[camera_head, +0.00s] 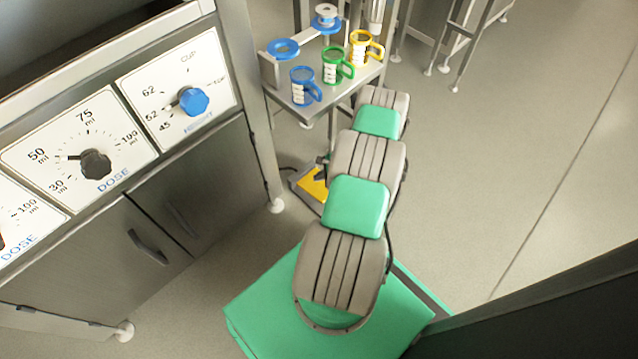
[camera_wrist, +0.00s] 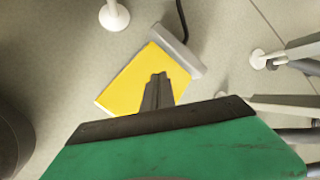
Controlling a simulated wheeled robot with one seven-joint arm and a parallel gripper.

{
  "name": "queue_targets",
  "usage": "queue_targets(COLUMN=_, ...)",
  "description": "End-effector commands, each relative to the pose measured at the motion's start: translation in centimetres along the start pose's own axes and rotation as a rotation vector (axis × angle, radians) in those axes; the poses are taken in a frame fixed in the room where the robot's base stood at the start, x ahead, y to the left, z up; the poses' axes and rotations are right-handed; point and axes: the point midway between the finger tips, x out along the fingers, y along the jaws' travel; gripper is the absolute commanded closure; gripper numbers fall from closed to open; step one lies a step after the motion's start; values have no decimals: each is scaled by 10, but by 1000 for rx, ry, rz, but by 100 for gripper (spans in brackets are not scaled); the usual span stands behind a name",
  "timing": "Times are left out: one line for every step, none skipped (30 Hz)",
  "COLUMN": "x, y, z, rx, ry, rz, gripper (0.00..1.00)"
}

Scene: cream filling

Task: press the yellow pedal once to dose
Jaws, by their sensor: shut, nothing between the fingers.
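The yellow pedal (camera_head: 312,186) lies on the floor below the small stand, partly hidden by my arm in the head view. In the wrist view the pedal (camera_wrist: 128,84) is a yellow plate with a grey housing (camera_wrist: 178,50) along one end and a dark cable running from it. My gripper (camera_wrist: 158,76) is shut and empty. Its fingertips overlap the pedal's yellow face in the wrist view. I cannot tell whether they touch it. In the head view my arm hides most of the gripper.
A small metal stand (camera_head: 335,93) holds a blue cup (camera_head: 304,86), a green cup (camera_head: 335,64) and a yellow cup (camera_head: 364,48). A steel cabinet with dose dials (camera_head: 96,163) and a blue height knob (camera_head: 193,101) stands at the left.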

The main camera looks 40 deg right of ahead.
Motion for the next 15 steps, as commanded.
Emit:
queue_targets(x=0, y=0, z=0, rx=0, ry=0, rz=0, gripper=100)
queue_targets(x=0, y=0, z=0, rx=0, ry=0, rz=0, gripper=100)
queue_targets(x=0, y=0, z=0, rx=0, ry=0, rz=0, gripper=100)
queue_targets(x=0, y=0, z=0, rx=0, ry=0, rz=0, gripper=100)
queue_targets(x=0, y=0, z=0, rx=0, ry=0, rz=0, gripper=100)
queue_targets(x=0, y=0, z=0, rx=0, ry=0, rz=0, gripper=100)
queue_targets(x=0, y=0, z=0, rx=0, ry=0, rz=0, gripper=100)
queue_targets(x=1, y=0, z=0, rx=0, ry=0, rz=0, gripper=100)
queue_targets(x=2, y=1, z=-1, rx=0, ry=0, rz=0, gripper=100)
queue_targets(x=2, y=1, z=-2, rx=0, ry=0, rz=0, gripper=100)
queue_targets(x=4, y=2, z=-2, rx=0, ry=0, rz=0, gripper=100)
queue_targets(x=5, y=3, z=-3, rx=0, ry=0, rz=0, gripper=100)
queue_targets(x=6, y=3, z=-4, rx=0, ry=0, rz=0, gripper=100)
queue_targets(x=6, y=4, z=-4, rx=0, ry=0, rz=0, gripper=100)
queue_targets(x=7, y=4, z=-5, rx=0, ry=0, rz=0, gripper=100)
